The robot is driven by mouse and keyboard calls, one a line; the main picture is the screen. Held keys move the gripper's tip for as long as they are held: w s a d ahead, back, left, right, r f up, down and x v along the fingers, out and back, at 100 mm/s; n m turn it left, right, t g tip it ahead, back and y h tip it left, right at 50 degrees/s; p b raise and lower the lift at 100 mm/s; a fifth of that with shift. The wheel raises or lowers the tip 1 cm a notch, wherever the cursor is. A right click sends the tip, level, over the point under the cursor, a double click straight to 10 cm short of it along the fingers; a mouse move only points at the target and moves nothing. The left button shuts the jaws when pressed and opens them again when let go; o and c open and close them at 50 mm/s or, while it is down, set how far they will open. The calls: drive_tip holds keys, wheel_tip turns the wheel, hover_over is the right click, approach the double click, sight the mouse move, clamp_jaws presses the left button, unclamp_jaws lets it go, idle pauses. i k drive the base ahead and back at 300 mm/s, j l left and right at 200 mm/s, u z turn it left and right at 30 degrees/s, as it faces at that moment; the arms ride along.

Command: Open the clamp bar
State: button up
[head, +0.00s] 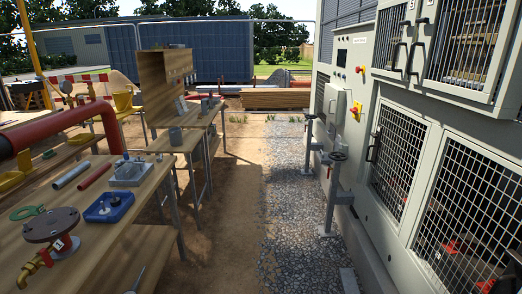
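I cannot make out with certainty which part is the clamp bar. A grey metal block with a small raised fitting (130,172) sits on the wooden bench at left. The chiller cabinet (345,140) at right carries black bar handles (415,58) on its upper mesh doors and another black handle (373,148) beside the lower mesh panel. These doors and panels look closed. My gripper is not in view.
The bench (140,205) holds a blue tray (108,207), a round brown flange (50,225), a brass valve (40,262) and short tubes. A red pipe (70,118) crosses at left. The dirt and gravel aisle (235,200) is clear.

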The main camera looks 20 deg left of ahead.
sight(126, 159)
drive_tip(key=i+j+u, duration=0.15)
drive_tip(key=i+u, duration=0.7)
drive_tip(key=i+l+u, duration=0.15)
drive_tip(key=i+u, duration=0.25)
drive_tip(key=i+l+u, duration=0.25)
drive_tip(key=u, duration=0.15)
drive_tip(key=i+l+u, duration=0.45)
drive_tip(key=i, duration=0.15)
